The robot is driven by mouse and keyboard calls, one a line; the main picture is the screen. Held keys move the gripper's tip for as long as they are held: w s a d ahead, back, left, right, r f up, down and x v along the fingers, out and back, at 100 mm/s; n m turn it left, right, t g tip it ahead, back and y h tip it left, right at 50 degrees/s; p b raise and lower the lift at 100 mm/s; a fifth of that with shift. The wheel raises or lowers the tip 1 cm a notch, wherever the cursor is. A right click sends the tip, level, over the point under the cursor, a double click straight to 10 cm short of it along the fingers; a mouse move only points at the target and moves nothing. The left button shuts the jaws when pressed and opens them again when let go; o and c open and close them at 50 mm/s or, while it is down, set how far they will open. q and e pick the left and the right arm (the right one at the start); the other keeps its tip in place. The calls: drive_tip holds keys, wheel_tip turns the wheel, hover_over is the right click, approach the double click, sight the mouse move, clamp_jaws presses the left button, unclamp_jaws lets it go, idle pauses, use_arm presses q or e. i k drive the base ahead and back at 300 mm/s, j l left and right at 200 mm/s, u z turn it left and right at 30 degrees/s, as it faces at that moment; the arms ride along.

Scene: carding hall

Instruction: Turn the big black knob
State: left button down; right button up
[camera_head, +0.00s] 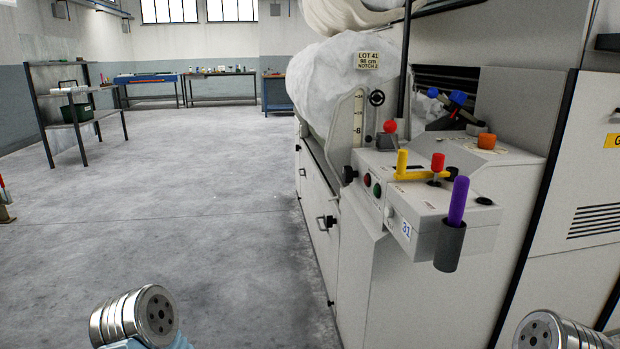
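Several black knobs show on the grey machine (400,270) at the right. One round black knob (349,174) sticks out of the left side of the control box, beside the red and green buttons. Another black knob (329,221) is lower down on the cabinet front. A black handwheel (377,98) is by the scale plate. I cannot tell for sure which is the big one. Only metal arm parts of mine show at the bottom edge, at left and right, well away from the knobs. Neither gripper's fingers are in view.
The control box carries a yellow lever (402,163), a red-topped lever (438,163), an orange knob (486,141) and a purple handle (458,202) in a dark holder jutting toward me. Open floor (210,210) lies to the left. A shelf (75,125) stands far left.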

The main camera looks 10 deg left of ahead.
sight(347, 174)
drive_tip(key=i+j+z, duration=0.2)
drive_tip(key=i+j, duration=0.15)
drive_tip(key=j, duration=0.3)
drive_tip(key=i+j, duration=0.15)
drive_tip(key=j, duration=0.2)
drive_tip(key=i+j+z, duration=0.15)
drive_tip(key=j, duration=0.2)
